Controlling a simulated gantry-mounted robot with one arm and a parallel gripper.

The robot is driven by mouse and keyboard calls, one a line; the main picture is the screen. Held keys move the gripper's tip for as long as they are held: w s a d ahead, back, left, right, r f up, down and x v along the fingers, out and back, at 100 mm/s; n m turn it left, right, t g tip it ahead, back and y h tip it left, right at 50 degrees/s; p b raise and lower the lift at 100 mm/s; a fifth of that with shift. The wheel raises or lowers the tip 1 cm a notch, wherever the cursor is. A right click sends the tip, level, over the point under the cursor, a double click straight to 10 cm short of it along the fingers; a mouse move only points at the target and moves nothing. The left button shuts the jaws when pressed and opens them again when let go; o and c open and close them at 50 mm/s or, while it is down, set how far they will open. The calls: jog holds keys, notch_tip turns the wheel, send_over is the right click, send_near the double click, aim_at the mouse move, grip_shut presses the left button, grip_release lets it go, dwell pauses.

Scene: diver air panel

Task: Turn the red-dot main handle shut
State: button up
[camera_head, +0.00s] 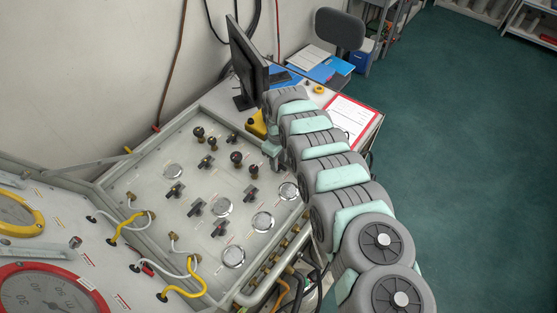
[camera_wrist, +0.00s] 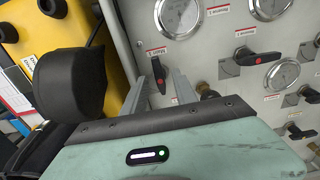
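A small black handle with a red dot (camera_wrist: 161,78) stands on the grey panel in the wrist view, turned nearly along my fingers. My gripper (camera_wrist: 160,85) is open, with one finger on each side of this handle; I see no clear contact. A larger black lever with a red dot (camera_wrist: 250,57) lies crosswise to its right.
Several round gauges (camera_wrist: 178,16) and more black levers (camera_head: 196,207) crowd the panel. A yellow box (camera_head: 256,124) and a monitor (camera_head: 246,62) stand close behind my gripper. Yellow and white hoses (camera_head: 185,282) loop at the panel's left. Open green floor (camera_head: 460,150) lies to the right.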

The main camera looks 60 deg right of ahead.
jog(key=shift+c, duration=0.4)
grip_shut()
